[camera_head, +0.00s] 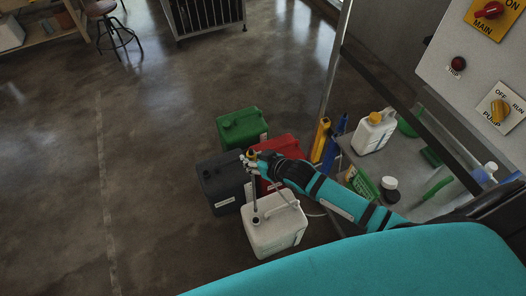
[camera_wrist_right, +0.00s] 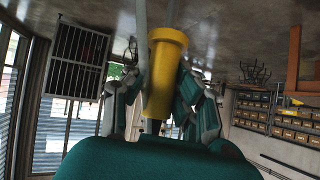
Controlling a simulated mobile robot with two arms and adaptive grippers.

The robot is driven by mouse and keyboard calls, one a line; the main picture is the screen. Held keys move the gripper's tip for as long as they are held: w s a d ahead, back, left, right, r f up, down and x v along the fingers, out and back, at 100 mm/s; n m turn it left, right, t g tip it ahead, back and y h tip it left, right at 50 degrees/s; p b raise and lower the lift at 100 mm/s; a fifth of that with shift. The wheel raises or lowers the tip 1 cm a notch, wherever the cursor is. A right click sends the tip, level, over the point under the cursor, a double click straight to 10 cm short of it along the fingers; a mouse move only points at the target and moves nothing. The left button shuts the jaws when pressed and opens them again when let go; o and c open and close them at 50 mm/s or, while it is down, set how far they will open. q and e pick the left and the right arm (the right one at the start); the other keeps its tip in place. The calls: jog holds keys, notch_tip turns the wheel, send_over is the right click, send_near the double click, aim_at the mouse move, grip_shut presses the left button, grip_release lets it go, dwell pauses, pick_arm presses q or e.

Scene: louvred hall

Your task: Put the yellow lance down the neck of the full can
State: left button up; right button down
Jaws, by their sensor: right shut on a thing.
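My right gripper (camera_head: 253,160) is shut on the yellow handle of the lance. In the right wrist view the yellow lance handle (camera_wrist_right: 166,70) sits between the grey fingers. In the head view the lance's thin grey tube (camera_head: 254,192) hangs nearly upright below the gripper. Its lower end is at the dark neck opening of the white can (camera_head: 280,233); I cannot tell whether the tip is inside or just above. A dark can (camera_head: 222,185), a red can (camera_head: 285,146) and a green can (camera_head: 241,126) stand behind. No label telling which is full is readable. My left gripper is out of view.
A grey bench (camera_head: 352,160) at right holds a white jug with an orange cap (camera_head: 374,131), a green basket (camera_head: 362,186) and small bottles. A control panel (camera_head: 478,65) stands above it. The concrete floor left of the cans is clear.

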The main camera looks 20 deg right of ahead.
jog(key=shift+s, duration=0.15)
jog(key=f+b, duration=0.3)
jog(key=shift+w+a+f, duration=0.1)
jog(key=shift+w+a, duration=0.2)
jog(key=shift+w, duration=0.1)
pick_arm(q)
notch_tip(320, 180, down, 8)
jog(key=b, duration=0.4)
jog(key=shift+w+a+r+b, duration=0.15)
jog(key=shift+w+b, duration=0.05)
jog(key=shift+b, duration=0.1)
pick_arm(e)
notch_tip(320, 180, down, 6)
jog(key=shift+s+d+r, duration=0.1)
jog(key=shift+s+d, duration=0.05)
